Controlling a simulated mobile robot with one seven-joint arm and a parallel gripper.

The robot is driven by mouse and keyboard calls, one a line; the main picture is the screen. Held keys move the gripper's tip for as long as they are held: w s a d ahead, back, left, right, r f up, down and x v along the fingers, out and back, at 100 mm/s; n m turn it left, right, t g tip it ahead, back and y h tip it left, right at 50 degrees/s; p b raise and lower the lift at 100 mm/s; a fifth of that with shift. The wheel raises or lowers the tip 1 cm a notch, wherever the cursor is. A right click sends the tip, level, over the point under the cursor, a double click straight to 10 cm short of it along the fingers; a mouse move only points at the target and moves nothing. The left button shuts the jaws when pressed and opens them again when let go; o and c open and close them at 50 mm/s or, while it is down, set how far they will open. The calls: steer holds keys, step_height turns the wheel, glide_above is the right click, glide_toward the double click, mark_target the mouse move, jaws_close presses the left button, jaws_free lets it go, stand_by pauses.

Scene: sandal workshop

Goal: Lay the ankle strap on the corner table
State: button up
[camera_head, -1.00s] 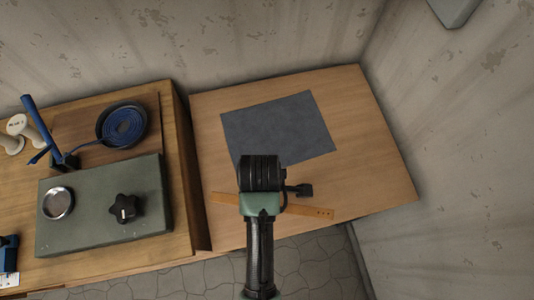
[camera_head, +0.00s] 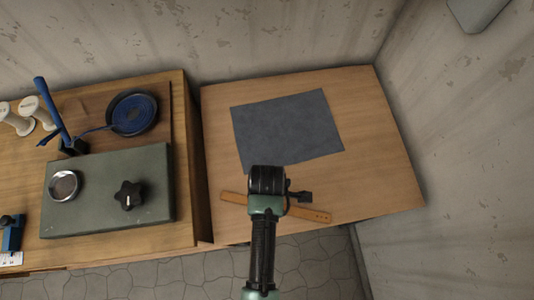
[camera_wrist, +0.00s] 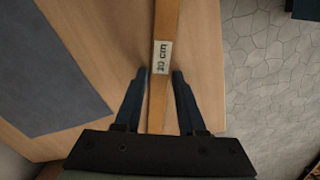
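The ankle strap (camera_head: 312,214), a narrow tan band with small holes near its right end, lies on the front part of the corner table (camera_head: 380,150). In the wrist view the strap (camera_wrist: 165,20) bears a pale label reading "20 cm" and runs lengthwise between my fingers. My gripper (camera_wrist: 160,75) is open, with a finger on each side of the strap and slim gaps showing. In the head view my gripper's body (camera_head: 267,180) hides the strap's middle and the fingertips.
A dark grey mat (camera_head: 287,125) lies behind the strap. The table's right side is bare. Walls stand behind and right.

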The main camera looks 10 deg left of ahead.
steer(key=shift+o, duration=1.3)
steer(key=shift+r, duration=0.15)
step_height(320, 180, up, 12)
steer(key=shift+p, duration=0.4)
